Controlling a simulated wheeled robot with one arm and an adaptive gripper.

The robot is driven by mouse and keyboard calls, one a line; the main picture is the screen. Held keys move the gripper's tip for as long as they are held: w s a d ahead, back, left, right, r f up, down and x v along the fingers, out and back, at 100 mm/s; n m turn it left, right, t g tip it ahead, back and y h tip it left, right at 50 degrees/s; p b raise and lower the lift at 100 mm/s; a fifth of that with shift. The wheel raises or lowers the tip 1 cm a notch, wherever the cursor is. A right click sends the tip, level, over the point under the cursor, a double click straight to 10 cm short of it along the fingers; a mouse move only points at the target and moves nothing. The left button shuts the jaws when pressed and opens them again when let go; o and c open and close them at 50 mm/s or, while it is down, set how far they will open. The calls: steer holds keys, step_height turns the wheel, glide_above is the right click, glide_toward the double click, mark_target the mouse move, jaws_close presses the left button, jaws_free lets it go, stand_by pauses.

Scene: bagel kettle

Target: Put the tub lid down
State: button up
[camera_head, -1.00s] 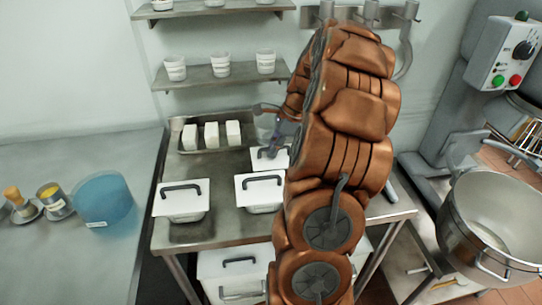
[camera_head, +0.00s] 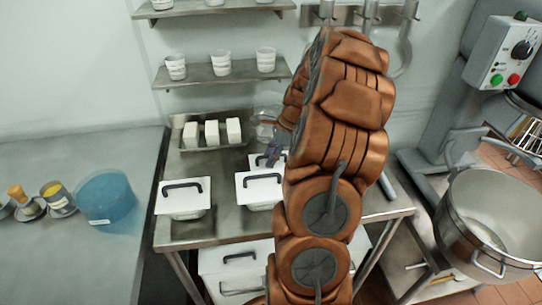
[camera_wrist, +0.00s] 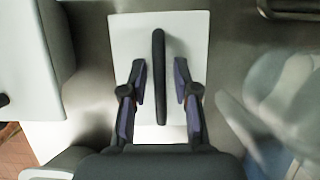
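The white tub lid (camera_wrist: 120,35) with a black bar handle (camera_wrist: 158,60) lies below my gripper in the wrist view. My gripper (camera_wrist: 161,92) is open, with one finger on each side of the handle and a visible gap on both sides. In the head view my gripper (camera_head: 273,150) is down at the rear lid (camera_head: 255,161), which my arm partly hides. I cannot tell what lies under that lid. Two more white lidded tubs stand in front, one at left (camera_head: 183,208) and one in the middle (camera_head: 258,194).
A metal tray with white blocks (camera_head: 212,133) sits behind the tubs on the steel table (camera_head: 225,228). A blue bowl (camera_head: 106,198) is on the left counter. A large pot (camera_head: 487,222) stands at right. Shelves with cups (camera_head: 220,68) hang above.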

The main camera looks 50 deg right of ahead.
steer(key=shift+r, duration=0.1)
steer(key=b+v, duration=0.2)
steer(key=v, duration=1)
steer(key=s+a+r+n+g, duration=0.1)
steer(key=s+a+n+g, duration=0.15)
steer(key=a+n, duration=1.45)
steer(key=s+a+f+n+g+h, duration=0.1)
steer(key=s+a+n, duration=0.3)
steer(key=s+a, duration=0.5)
steer(key=s+a+f+n+g+h, duration=0.1)
steer(key=s+a+f+n, duration=0.3)
steer(key=s+a, duration=0.5)
steer(key=shift+a+h, duration=0.2)
steer(key=shift+h, duration=0.6)
steer(key=shift+d+f, duration=0.1)
steer(key=shift+d, duration=0.05)
